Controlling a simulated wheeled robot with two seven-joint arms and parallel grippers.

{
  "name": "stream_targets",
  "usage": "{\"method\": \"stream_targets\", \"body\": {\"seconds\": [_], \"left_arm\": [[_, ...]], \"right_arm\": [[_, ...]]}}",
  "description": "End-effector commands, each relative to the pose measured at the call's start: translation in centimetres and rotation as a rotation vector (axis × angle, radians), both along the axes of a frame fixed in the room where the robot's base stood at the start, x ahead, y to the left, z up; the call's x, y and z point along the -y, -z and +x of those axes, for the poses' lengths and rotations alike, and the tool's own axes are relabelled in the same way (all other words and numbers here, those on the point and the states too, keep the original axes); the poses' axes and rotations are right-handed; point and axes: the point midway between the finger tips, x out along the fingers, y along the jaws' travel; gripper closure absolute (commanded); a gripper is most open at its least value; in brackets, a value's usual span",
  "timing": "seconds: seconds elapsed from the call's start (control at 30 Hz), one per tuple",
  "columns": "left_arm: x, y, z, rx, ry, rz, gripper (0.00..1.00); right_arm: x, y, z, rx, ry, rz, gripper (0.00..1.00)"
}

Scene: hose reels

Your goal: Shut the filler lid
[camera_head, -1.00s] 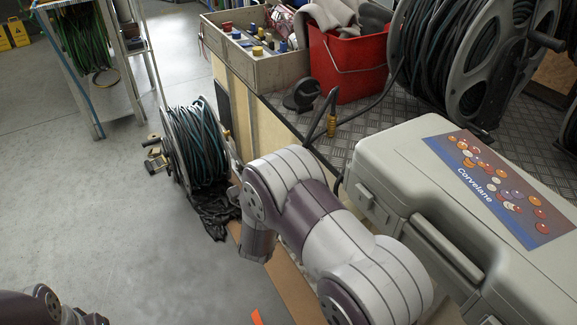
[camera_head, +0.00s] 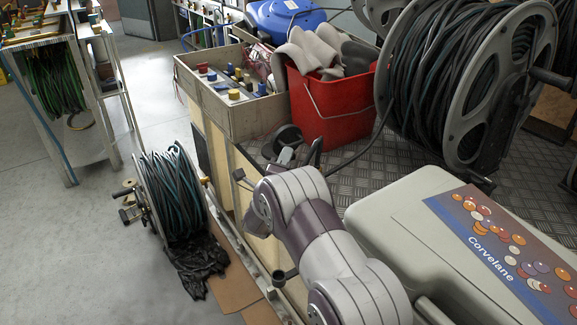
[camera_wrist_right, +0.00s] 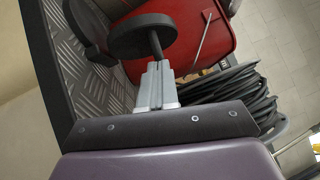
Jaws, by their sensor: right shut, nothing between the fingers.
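In the right wrist view a black disc (camera_wrist_right: 142,36) with a short dark stem shows just beyond my fingertips. Another dark rounded piece (camera_wrist_right: 85,28) is beside it; I cannot tell for sure which is the lid, but the two are apart. My right gripper (camera_head: 286,156) is shut and empty, close to the fitting and partly covering it. It also shows in the right wrist view (camera_wrist_right: 156,84); contact is unclear. My left gripper is out of view.
The red bucket (camera_head: 330,108) with gloves stands just behind the fitting. A crate of small parts (camera_head: 215,115) is to the left. A large hose reel (camera_head: 465,85) and a grey Corvelane case (camera_head: 400,215) are to the right. Another reel (camera_head: 170,195) stands on the floor.

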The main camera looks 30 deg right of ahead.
Motion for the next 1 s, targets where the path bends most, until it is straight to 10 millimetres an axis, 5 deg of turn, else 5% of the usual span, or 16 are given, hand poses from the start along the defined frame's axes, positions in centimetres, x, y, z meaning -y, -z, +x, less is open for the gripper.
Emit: {"method": "stream_targets", "body": {"seconds": [1.0], "left_arm": [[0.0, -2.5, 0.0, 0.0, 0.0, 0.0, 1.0]], "right_arm": [[-0.1, -1.4, 0.8, -0.129, 0.0, -0.009, 1.0]]}}
